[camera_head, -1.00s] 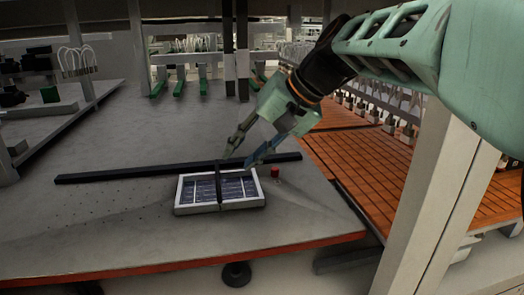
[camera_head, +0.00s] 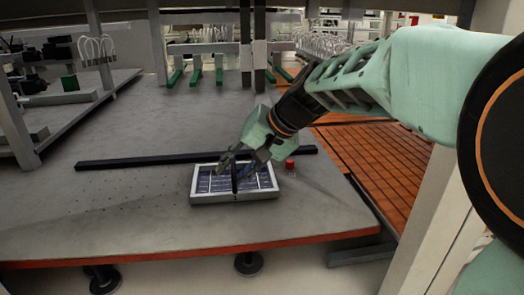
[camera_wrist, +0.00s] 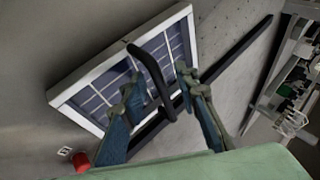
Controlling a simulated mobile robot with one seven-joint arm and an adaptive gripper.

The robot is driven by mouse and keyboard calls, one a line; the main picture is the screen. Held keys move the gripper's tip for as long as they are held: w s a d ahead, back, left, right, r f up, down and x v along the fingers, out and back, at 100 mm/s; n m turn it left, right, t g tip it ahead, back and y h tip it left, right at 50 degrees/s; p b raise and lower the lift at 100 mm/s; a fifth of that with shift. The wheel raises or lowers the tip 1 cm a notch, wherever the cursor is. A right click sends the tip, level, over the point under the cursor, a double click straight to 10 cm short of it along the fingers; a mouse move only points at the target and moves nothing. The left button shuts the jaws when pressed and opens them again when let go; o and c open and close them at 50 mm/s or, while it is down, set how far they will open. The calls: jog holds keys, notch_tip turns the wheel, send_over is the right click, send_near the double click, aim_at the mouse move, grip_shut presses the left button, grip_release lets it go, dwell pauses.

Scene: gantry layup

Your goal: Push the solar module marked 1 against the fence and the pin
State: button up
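The solar module (camera_head: 207,198) is a white-framed panel with dark cells, lying flat on the grey table with a black handle across its middle. No number is readable on it. It also shows in the wrist view (camera_wrist: 90,75). The fence (camera_head: 120,163) is a long black bar just behind the module; the wrist view shows bare table between parts of them (camera_wrist: 245,45). The red pin (camera_head: 290,164) stands right of the module with a small gap. My gripper (camera_head: 236,168) is low over the module, its fingers apart on either side of the black handle (camera_wrist: 150,70); contact is unclear.
The grey table (camera_head: 110,215) is clear left of and in front of the module. Orange slatted decking (camera_head: 375,165) lies to the right. Green-footed stands (camera_head: 197,72) are at the back.

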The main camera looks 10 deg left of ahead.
jog(key=shift+w+a+f, duration=0.1)
jog(key=shift+f, duration=0.05)
grip_shut()
dwell(0.5)
